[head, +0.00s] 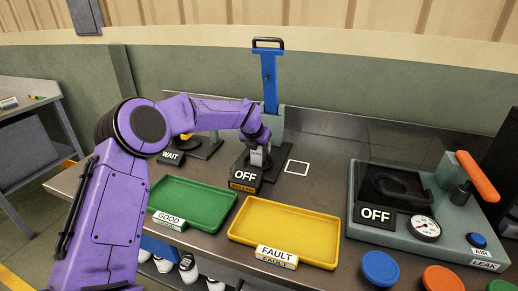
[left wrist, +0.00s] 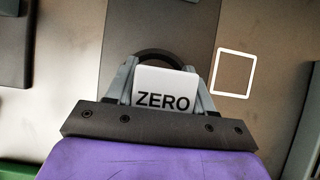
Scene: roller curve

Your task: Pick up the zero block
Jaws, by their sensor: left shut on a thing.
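The zero block (left wrist: 167,92) is a white block with black ZERO lettering. In the left wrist view it sits between the two fingers of my left gripper (left wrist: 166,85), which is shut on it. In the head view the pale block (head: 257,157) shows small below my left gripper (head: 258,150), just behind a black OFF sign (head: 246,178). Whether the block touches the surface beneath it I cannot tell. My right gripper is not in view.
A white square outline (head: 296,167) marks the bench to the right of the gripper. A green GOOD tray (head: 228,196) and a yellow FAULT tray (head: 334,238) lie in front. A blue upright lever (head: 269,80) stands behind. A leak tester (head: 446,235) stands at right.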

